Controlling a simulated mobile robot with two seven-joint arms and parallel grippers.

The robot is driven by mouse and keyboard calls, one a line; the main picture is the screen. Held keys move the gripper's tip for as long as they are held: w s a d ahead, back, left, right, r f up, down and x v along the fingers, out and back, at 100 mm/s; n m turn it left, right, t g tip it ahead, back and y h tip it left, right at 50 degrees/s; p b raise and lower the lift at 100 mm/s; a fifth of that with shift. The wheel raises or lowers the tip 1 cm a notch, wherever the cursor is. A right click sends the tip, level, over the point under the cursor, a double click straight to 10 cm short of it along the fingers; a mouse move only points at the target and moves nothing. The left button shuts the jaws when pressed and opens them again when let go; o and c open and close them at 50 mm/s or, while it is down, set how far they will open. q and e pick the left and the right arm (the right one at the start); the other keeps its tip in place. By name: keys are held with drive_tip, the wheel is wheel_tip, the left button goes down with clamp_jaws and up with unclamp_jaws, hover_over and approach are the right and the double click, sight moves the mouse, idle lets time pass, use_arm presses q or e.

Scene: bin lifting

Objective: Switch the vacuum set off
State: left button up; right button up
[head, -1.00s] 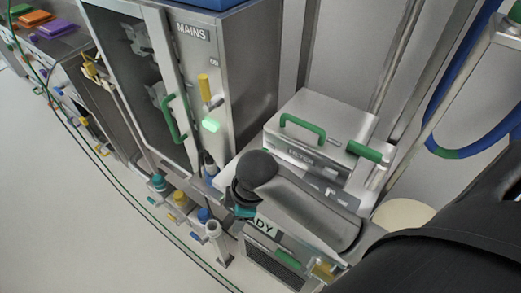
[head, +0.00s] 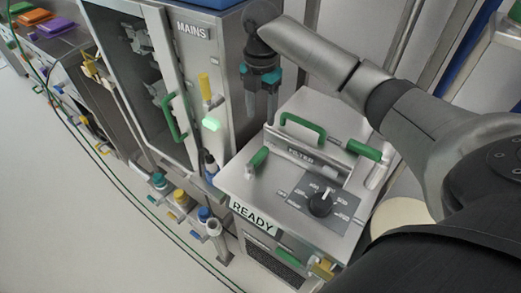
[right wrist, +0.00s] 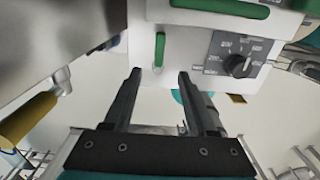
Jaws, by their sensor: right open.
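The vacuum set (head: 285,205) is a pale metal unit with a READY label (head: 254,216) on its front edge. Its black rotary knob (head: 320,204) sits on a dark labelled dial plate; the knob also shows in the right wrist view (right wrist: 238,65). I cannot read which label the knob points to. My right gripper (head: 262,112) is open and empty, fingers down, behind and left of the knob, beside the MAINS cabinet. In the right wrist view its fingertips (right wrist: 159,74) are apart, with nothing between them, and left of the knob. My left gripper is not in view.
A FILTER box with a green handle (head: 302,128) stands at the back of the set. Green levers flank it, left (head: 258,158) and right (head: 364,150). The MAINS cabinet (head: 220,60) has a yellow handle (head: 205,88) and glowing green button.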

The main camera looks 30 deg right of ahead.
sight(260, 153)
wheel_tip(260, 153, down, 14)
drive_tip(key=shift+f+b, duration=0.25)
drive_tip(key=shift+b, duration=0.8)
drive_tip(key=shift+c, duration=0.2)
clamp_jaws()
idle(0.5)
